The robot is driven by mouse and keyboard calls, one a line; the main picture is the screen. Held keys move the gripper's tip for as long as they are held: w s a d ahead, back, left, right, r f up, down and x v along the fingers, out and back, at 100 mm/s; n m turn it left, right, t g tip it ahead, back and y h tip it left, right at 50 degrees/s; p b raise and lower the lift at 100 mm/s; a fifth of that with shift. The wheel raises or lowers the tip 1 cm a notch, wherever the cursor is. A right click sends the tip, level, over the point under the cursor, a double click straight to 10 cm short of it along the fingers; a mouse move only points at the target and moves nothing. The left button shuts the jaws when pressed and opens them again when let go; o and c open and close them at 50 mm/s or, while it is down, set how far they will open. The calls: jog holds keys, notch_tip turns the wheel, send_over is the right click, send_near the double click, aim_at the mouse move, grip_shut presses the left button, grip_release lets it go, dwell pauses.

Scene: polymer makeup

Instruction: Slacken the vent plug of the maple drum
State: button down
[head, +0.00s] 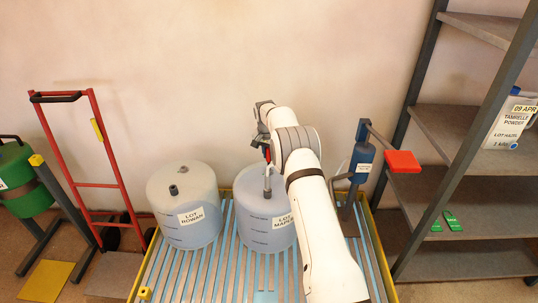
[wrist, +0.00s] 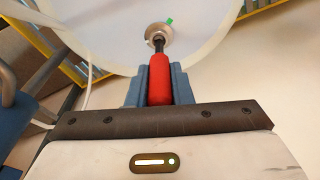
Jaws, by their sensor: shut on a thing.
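The maple drum (head: 257,238), pale and translucent with a "LOT MAPLE" label, stands on the slatted platform, partly hidden by my arm. In the wrist view its white top (wrist: 105,30) carries a round metal plug fitting (wrist: 160,33) with a green mark (wrist: 169,21) beside it. My gripper (wrist: 159,82) is shut on a red-handled tool (wrist: 159,88). The tool's dark tip meets the plug fitting; I cannot tell how deeply it is engaged. In the head view my gripper (head: 267,150) is above the maple drum, mostly hidden by my wrist.
The rowan drum (head: 188,228) stands just left. A blue pump-like unit (head: 362,160) with a red plate (head: 403,161) is at right, before the shelf rack (head: 460,124). A red hand truck (head: 107,147) and green drum (head: 20,178) stand at left.

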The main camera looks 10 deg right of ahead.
jog(key=shift+r, duration=0.25)
jog(key=shift+r+p, duration=0.75)
jog(key=shift+r, duration=0.55)
jog(key=shift+r, duration=0.1)
